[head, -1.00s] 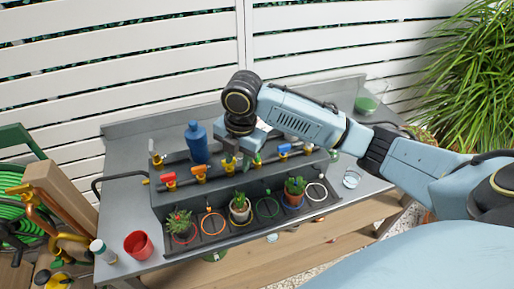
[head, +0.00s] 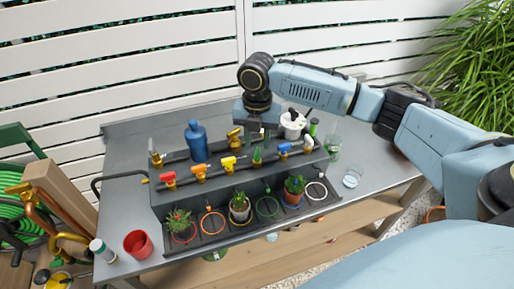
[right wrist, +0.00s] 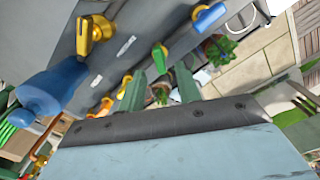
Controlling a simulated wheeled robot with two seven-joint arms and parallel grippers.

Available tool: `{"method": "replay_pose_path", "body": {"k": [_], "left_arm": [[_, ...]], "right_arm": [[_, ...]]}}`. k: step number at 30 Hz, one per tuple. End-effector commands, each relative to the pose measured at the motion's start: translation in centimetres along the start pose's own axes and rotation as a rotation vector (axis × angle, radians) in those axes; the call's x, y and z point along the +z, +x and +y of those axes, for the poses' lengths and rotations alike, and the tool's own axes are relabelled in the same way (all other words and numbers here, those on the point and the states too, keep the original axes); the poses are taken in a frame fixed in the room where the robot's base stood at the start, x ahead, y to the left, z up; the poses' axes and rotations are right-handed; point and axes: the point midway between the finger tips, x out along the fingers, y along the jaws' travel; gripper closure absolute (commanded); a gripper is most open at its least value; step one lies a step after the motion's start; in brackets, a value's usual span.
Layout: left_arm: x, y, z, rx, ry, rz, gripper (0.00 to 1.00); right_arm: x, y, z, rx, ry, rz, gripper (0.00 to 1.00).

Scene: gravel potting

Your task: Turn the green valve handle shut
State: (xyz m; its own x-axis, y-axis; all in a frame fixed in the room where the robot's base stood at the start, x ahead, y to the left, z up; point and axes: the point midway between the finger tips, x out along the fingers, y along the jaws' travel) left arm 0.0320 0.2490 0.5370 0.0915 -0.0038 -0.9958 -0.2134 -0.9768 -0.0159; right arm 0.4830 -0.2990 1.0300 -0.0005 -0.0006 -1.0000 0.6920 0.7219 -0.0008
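The green valve handle (head: 257,156) sits on the dark pipe in the row of coloured valves, between the yellow and blue handles. In the right wrist view the green handle (right wrist: 160,54) shows ahead of the gap between my fingers, with clear space around it. My right gripper (head: 258,136) is behind and just above the handle, pointing down. Its two greenish fingers (right wrist: 160,80) are apart with nothing between them. I cannot tell the handle's exact angle to the pipe. My left gripper is in no view.
A blue bottle (head: 196,142), a brass fitting (head: 235,138) and a white pot (head: 292,124) stand behind the pipe. The yellow handle (head: 229,163) and blue handle (head: 284,149) flank the green one. Potted plants and coloured rings fill the front tray (head: 222,238).

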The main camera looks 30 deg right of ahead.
Motion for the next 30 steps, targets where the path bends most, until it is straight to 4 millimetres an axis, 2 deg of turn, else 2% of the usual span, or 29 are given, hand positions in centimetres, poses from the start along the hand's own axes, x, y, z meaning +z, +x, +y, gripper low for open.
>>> {"method": "replay_pose_path", "body": {"k": [3,6,18,26,30], "left_arm": [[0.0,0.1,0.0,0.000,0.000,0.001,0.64],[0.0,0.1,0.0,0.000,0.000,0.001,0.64],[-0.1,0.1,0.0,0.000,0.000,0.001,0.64],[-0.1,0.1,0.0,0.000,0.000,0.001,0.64],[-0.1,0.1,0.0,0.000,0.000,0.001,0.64]], "right_arm": [[-0.1,1.9,0.0,-0.001,0.000,0.002,0.66],[0.0,3.0,0.0,-0.001,0.001,0.000,0.66],[0.0,3.7,0.0,0.001,0.000,-0.001,0.66],[0.0,3.7,0.0,0.000,0.000,-0.001,0.99],[0.0,3.7,0.0,0.000,0.000,-0.001,1.00]]}}
